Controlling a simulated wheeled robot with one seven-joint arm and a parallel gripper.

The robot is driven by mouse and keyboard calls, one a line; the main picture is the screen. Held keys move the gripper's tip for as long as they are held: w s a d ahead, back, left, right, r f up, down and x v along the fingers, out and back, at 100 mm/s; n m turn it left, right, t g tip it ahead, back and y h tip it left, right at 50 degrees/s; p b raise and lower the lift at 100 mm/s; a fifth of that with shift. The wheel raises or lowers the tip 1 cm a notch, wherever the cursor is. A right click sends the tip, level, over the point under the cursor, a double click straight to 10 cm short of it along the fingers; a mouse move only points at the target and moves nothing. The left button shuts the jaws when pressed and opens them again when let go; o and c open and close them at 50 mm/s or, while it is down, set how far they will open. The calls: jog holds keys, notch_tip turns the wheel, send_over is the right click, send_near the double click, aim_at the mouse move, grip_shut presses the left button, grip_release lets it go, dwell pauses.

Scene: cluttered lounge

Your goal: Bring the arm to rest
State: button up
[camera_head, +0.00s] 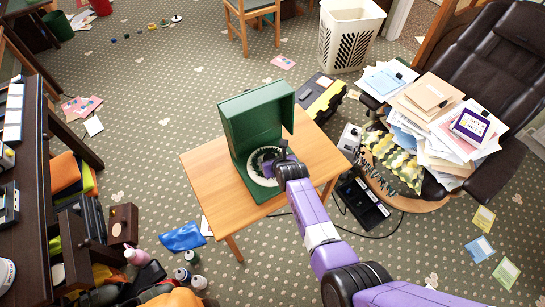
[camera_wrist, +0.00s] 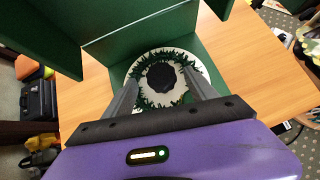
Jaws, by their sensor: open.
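My arm is purple and black and reaches from the lower right to the wooden table (camera_head: 212,168) in the head view. My gripper (camera_head: 268,158) is at the opening of a green box (camera_head: 256,110) standing on the table. In the wrist view my gripper (camera_wrist: 163,90) is open, with its two grey fingers apart. Between and beyond them lies a round white plate-like thing (camera_wrist: 200,68) with a dark green leafy ring (camera_wrist: 140,92) and a dark centre. It sits in the green box (camera_wrist: 125,45). I cannot tell whether the fingers touch it.
A black and yellow toolbox (camera_head: 322,97) stands behind the table. A chair (camera_head: 490,80) at the right holds piled papers (camera_head: 430,110). A white basket (camera_head: 350,35) is at the back. A dark shelf (camera_head: 35,150) and clutter line the left. Open carpet lies behind the table.

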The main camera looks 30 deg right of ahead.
jog(key=shift+s+r, duration=0.25)
dwell(0.5)
